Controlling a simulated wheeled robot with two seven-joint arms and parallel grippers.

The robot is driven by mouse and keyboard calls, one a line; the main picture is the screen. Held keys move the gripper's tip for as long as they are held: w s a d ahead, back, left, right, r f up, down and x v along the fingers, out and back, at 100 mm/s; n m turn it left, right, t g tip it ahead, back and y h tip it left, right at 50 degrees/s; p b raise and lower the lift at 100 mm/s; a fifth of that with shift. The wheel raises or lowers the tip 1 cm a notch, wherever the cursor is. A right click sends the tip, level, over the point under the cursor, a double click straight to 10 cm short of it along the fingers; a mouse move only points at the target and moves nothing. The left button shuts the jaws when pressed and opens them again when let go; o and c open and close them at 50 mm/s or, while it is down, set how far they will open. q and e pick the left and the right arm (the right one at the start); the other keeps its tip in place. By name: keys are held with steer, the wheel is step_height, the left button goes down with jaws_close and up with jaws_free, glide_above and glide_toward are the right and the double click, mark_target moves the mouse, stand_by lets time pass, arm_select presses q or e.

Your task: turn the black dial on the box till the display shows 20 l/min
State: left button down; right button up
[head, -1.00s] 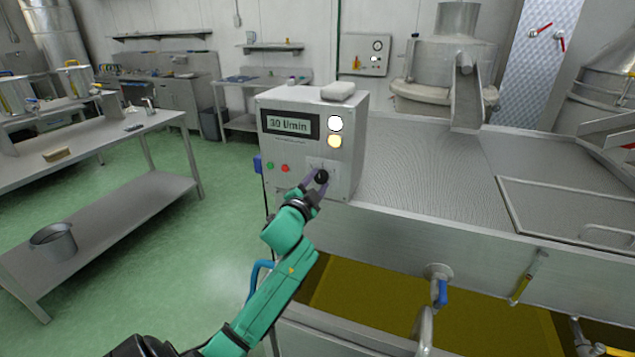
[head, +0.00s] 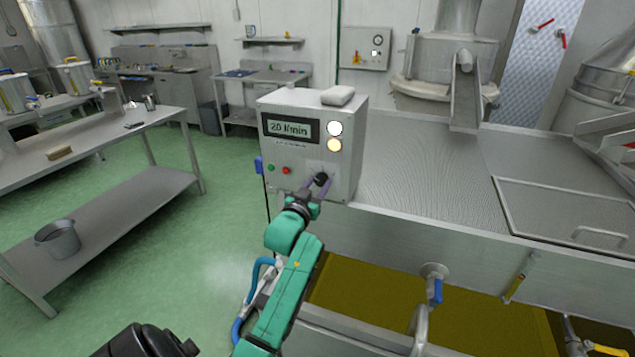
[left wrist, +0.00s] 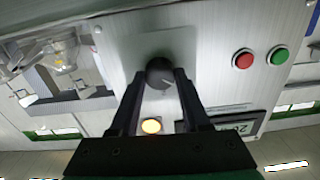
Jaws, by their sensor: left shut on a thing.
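The grey control box (head: 350,160) stands at the left end of the steel machine top. Its display (head: 289,128) reads 20 l/min. The black dial (head: 321,178) sits low on the box's front, right of a green and a red button. My left gripper (head: 316,184) is shut on the dial, its fingers on either side of the knob. In the left wrist view the dial (left wrist: 160,74) shows between the two fingertips, with a light pointer mark on its face. The display (left wrist: 238,124) is partly cut off there by the gripper. My right gripper is out of view.
A white and a yellow lamp (head: 334,145) glow beside the display. A blue-handled tap (head: 435,287) is on the machine front below. A steel table (head: 100,140) stands left across open green floor.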

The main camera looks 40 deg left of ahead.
arm_select(q)
steer(key=shift+n, duration=0.6)
steer(key=shift+c, duration=1.9)
jaws_free()
steer(key=b+v, duration=0.3)
steer(key=v, duration=1.1)
steer(key=shift+s, duration=0.3)
steer(key=shift+d, duration=0.15)
